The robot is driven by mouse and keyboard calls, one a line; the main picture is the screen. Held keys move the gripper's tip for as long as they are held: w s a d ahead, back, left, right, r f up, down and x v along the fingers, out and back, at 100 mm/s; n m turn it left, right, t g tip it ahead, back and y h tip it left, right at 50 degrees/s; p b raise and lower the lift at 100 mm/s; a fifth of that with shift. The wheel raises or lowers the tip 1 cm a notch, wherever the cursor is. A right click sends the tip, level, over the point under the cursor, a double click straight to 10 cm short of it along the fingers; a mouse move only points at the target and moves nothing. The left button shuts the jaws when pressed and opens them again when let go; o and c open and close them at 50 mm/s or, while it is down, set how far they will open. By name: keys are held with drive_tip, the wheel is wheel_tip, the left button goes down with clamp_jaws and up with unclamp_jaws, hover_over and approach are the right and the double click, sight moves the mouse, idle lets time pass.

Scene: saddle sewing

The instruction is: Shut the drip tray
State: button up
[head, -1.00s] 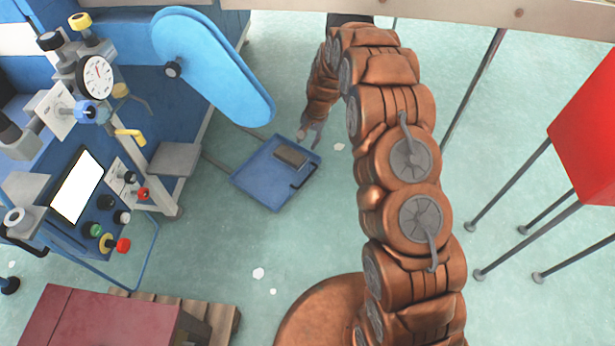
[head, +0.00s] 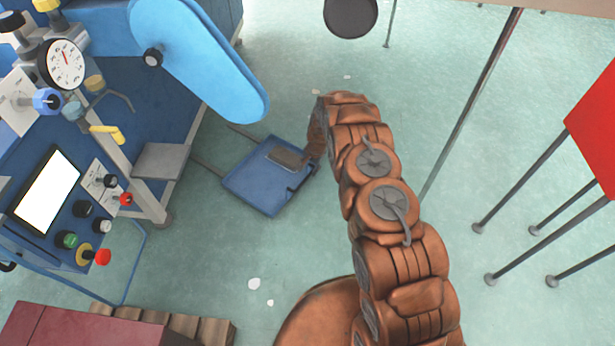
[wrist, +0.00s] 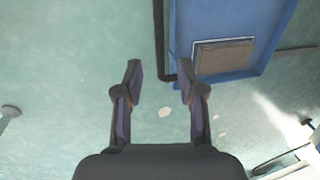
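The drip tray (head: 262,192) is a shallow blue tray, pulled out on two thin rails from the blue machine, low above the floor. A flat brown-grey block (head: 286,157) lies in it. Its dark handle (head: 300,186) is on the right side. In the wrist view the tray (wrist: 222,20) is at the upper right, and the handle bar (wrist: 159,35) runs between the lines of my fingers. My gripper (wrist: 160,72) is open and empty; I cannot tell whether it touches the handle. In the head view my arm largely hides it.
The blue machine (head: 180,100) with gauge, screen and knobs fills the left. A light-blue rounded cover (head: 200,58) overhangs near the tray. A red object on thin legs (head: 597,130) stands right. Open floor (head: 230,265) lies below the tray.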

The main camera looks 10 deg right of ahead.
sight(306, 178)
drive_tip(key=shift+w+a+f+b, duration=0.15)
drive_tip(key=shift+f+b, duration=0.1)
drive_tip(key=shift+f, duration=0.9)
drive_tip(key=shift+w+a+f+b, duration=0.15)
drive_tip(key=shift+f+b, duration=0.15)
drive_tip(key=shift+f, duration=0.8)
drive_tip(key=shift+w+a+f+b, duration=0.15)
drive_tip(key=shift+f+b, duration=0.1)
drive_tip(key=shift+f, duration=0.9)
clamp_jaws()
